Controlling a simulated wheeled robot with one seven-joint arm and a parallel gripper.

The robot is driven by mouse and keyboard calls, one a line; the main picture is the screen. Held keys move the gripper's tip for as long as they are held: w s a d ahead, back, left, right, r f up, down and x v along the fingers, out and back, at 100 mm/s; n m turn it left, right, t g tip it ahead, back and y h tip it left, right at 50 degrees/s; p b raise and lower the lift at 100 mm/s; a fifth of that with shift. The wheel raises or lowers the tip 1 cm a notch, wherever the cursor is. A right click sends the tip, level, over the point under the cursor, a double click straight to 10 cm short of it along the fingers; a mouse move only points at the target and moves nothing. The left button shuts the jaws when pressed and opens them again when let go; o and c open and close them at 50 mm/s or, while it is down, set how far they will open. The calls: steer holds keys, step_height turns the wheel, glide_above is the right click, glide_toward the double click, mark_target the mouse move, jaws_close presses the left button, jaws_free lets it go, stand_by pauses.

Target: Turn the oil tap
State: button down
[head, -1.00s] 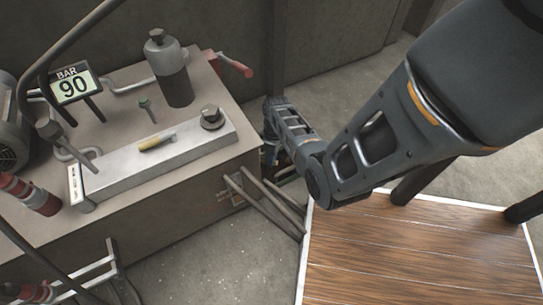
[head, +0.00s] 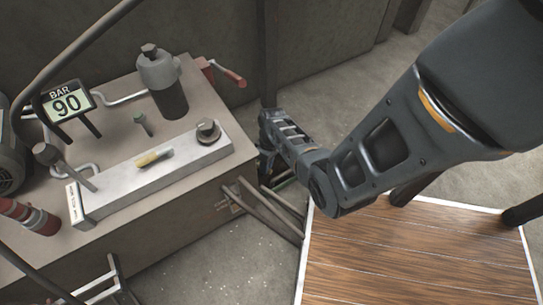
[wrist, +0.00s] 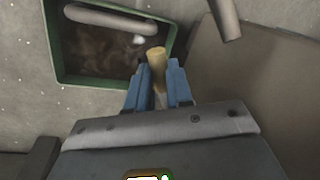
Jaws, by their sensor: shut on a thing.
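My gripper (wrist: 158,84) shows in the wrist view with its two blue fingers closed around a slim handle with a yellowish rounded end (wrist: 157,55). The end sticks out past the fingertips; the rest lies between the fingers. I take this handle to be the oil tap, but its mount is hidden. In the head view my arm reaches down beside the right end of the machine (head: 130,235), and the fingers cannot be made out there.
A green-rimmed tray (wrist: 62,62) with dark contents lies near the fingers, with a pale bar across it. Dark slanting bars (head: 265,205) stand close to my arm.

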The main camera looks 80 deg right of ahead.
steer(key=m+p, duration=0.1)
steer(key=a+m, duration=0.1)
steer(key=m, duration=0.1)
steer(key=shift+w+a+r+p, duration=0.1)
steer(key=shift+w+a+p, duration=0.05)
steer(key=shift+w+p, duration=0.15)
steer(key=shift+w+a+m+t+p, duration=0.1)
steer(key=shift+a+m+t+p, duration=0.15)
steer(key=shift+m, duration=0.3)
steer(key=shift+w+a+m+t+p, duration=0.15)
steer(key=shift+m+p, duration=0.15)
steer(key=shift+m, duration=0.25)
steer(key=c, duration=1)
jaws_free()
steer(key=p+v, duration=0.4)
steer(key=v, duration=0.3)
steer(key=shift+a+r, duration=0.1)
steer(key=shift+r, duration=0.25)
